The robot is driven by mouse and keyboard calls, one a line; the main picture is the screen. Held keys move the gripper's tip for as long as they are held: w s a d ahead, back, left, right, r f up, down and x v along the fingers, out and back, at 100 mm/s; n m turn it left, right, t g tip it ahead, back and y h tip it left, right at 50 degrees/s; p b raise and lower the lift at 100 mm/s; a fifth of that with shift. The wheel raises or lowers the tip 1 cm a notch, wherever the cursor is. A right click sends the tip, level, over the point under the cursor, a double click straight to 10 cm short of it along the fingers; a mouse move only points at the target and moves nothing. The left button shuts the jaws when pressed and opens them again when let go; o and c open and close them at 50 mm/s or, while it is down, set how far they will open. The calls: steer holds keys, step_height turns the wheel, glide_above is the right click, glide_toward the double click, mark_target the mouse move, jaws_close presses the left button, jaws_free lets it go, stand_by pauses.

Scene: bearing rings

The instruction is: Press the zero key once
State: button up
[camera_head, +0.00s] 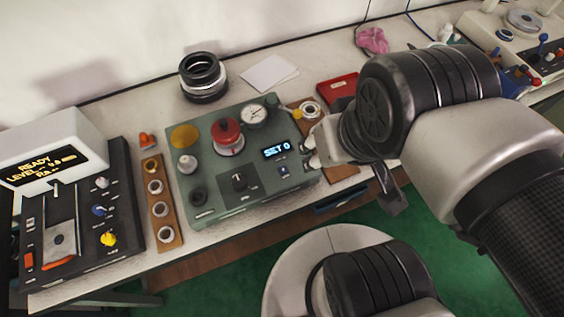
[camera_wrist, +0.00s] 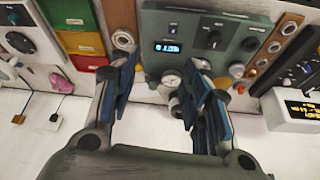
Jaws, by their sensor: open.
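The grey-green instrument box (camera_head: 215,205) stands on the bench with a lit display (camera_head: 276,149) reading "SET 0". A small key (camera_head: 283,170) sits below the display; its label is too small to read. The box also shows in the wrist view (camera_wrist: 225,15), with its lit display (camera_wrist: 167,47) beyond and between my fingers. My gripper (camera_wrist: 164,78) is open and empty there. In the head view my wrist is at the box's right end, and a dark finger (camera_head: 390,190) hangs beside it. I cannot tell whether a finger touches the box.
A red knob (camera_head: 226,130) and a dial gauge (camera_head: 253,114) rise from the box. A wooden strip with rings (camera_head: 160,209) and a control unit (camera_head: 75,259) stand to its left. A ring stack (camera_head: 203,77) and a red tray (camera_head: 337,88) lie behind.

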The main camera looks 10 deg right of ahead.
jaws_close()
stand_by(0.3)
stand_by(1.2)
